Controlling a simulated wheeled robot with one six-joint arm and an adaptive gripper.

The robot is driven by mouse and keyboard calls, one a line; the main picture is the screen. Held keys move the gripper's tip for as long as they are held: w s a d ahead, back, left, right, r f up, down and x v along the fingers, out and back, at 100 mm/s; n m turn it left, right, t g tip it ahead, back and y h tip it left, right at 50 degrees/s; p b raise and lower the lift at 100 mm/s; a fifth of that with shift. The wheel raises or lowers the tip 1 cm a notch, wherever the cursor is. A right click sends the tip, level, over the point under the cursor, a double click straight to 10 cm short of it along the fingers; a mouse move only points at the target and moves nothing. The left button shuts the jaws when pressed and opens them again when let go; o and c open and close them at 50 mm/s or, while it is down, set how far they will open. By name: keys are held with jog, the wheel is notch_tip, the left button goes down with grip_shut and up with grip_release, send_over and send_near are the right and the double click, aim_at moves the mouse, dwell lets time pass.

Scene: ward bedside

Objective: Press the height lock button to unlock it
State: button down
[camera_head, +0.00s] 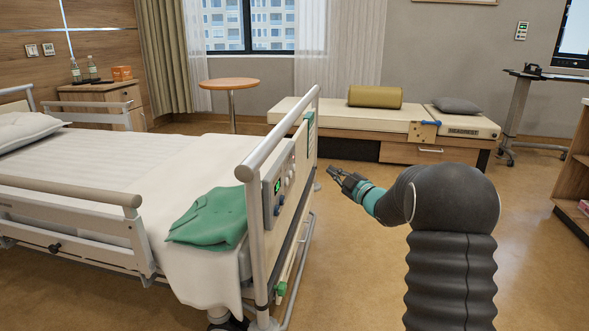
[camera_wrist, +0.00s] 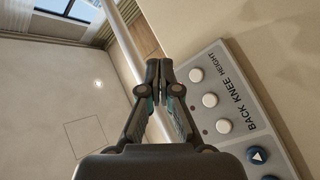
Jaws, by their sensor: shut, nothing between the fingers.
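The bed's control panel (camera_head: 268,204) is on the outer face of the footboard, with a small green display. In the wrist view the grey panel (camera_wrist: 235,85) fills the right side, turned sideways and lettered BACK, KNEE, HEIGHT. A white round button lies beside each word; the height lock button (camera_wrist: 196,75) is the uppermost. My gripper (camera_wrist: 158,72) is shut and empty, its tips just left of the HEIGHT button in that view. Whether they touch the panel cannot be told there. In the head view my gripper (camera_head: 337,174) is right of the footboard, apart from the panel.
Blue arrow buttons (camera_wrist: 258,155) sit lower on the panel. A bed rail (camera_head: 258,158) tops the footboard, and a green cloth (camera_head: 210,218) lies on the bed behind it. A bench (camera_head: 385,132) stands beyond. The floor right of the bed is clear.

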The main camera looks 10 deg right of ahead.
aim_at(294, 168)
jog(key=w+a, duration=0.2)
jog(key=a, duration=0.6)
jog(key=shift+w, duration=0.3)
jog(key=shift+b, duration=0.3)
dwell(0.9)
jog(key=shift+w+a, duration=0.1)
jog(key=shift+a, duration=0.25)
jog(key=shift+w+a+b, duration=0.1)
jog(key=shift+a+b, duration=0.3)
jog(key=shift+b, duration=0.1)
dwell(0.7)
jog(key=shift+d, duration=0.1)
jog(key=shift+s+d, duration=0.25)
jog(key=shift+d, duration=0.45)
jog(key=shift+d, duration=0.15)
